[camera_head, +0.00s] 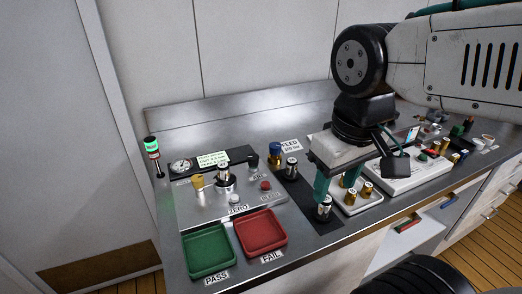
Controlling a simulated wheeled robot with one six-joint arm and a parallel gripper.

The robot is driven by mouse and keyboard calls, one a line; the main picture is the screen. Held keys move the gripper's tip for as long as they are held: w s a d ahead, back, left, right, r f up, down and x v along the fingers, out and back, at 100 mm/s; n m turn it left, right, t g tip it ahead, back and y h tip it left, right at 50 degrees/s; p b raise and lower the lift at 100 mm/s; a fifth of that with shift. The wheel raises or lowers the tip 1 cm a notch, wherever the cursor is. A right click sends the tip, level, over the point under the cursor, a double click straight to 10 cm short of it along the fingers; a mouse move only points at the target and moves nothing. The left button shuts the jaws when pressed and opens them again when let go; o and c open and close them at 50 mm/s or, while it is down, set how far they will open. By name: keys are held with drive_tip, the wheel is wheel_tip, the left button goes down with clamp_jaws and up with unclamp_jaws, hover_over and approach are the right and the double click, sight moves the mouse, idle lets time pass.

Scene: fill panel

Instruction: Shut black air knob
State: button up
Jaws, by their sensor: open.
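The black air knob (252,161) stands at the back right of the grey metal panel (205,211), with a small label in front of it. Its exact turn position is too small to tell. My gripper (336,187) points down to the right of the panel, well apart from the knob. Its teal fingers are spread, and one is close above a silver capped cylinder (324,209) on a dark strip. I cannot tell whether they touch. My gripper and arm do not cover the knob.
The panel also carries a brass fitting (197,181), a silver fitting (223,173), a gauge (180,166) and a red button (265,185). A blue-topped knob (275,152) stands near the FEED label. Green (208,250) and red (261,232) trays lie in front. Brass parts crowd the right.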

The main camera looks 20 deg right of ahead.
drive_tip(key=w+a+n+h, duration=0.1)
drive_tip(key=w+n+h, duration=0.1)
drive_tip(key=w+n, duration=1)
drive_tip(key=n+h, duration=0.2)
drive_tip(key=n, duration=0.9)
approach(252, 156)
drive_tip(key=f, duration=0.2)
drive_tip(key=shift+t, duration=0.3)
drive_tip(key=x, duration=0.7)
drive_tip(key=shift+s+d, duration=0.2)
drive_tip(key=shift+d, duration=0.2)
drive_tip(key=c, duration=1)
